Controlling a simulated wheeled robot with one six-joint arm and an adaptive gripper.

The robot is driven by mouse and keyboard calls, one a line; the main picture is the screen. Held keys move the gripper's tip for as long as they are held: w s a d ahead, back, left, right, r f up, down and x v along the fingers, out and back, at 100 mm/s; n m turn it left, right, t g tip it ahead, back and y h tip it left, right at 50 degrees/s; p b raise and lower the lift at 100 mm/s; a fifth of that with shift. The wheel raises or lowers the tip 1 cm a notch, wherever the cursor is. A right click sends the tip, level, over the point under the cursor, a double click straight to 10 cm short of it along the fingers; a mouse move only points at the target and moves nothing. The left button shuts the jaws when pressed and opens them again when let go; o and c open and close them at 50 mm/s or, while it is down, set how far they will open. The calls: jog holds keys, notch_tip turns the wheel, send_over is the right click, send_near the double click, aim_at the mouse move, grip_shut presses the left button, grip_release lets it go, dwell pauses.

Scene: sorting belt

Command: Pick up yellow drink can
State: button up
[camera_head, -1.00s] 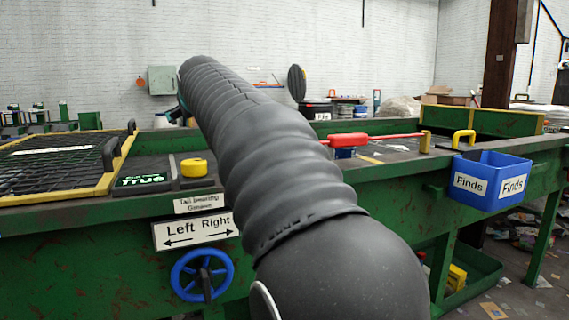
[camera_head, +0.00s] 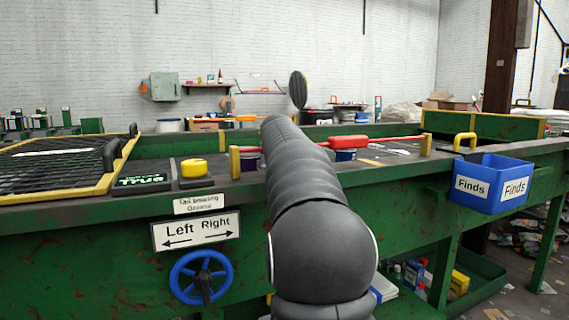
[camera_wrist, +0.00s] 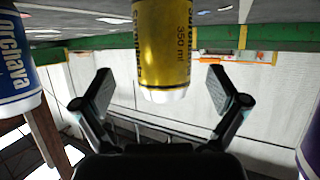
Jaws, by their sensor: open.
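In the wrist view, the yellow drink can (camera_wrist: 166,45) is at the top middle, gold-yellow with "350 ml" on its side and a silver end toward my gripper. My gripper (camera_wrist: 163,90) is open, with one finger on each side of the can's silver end and visible gaps to both fingers. The can's other end is cut off by the frame. In the head view my arm hides the gripper, and I cannot make out the can.
The wrist view shows a blue-and-white can (camera_wrist: 14,75) at the left and a purple object (camera_wrist: 309,145) at the right edge. In the head view, a red-handled bar (camera_head: 348,141) spans the green belt frame (camera_head: 90,235). A blue "Finds" bin (camera_head: 490,183) hangs at right.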

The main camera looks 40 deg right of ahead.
jog(key=shift+p+x, duration=0.4)
jog(key=shift+x, duration=1.95)
jog(key=shift+w+a, duration=0.1)
jog(key=c, duration=0.9)
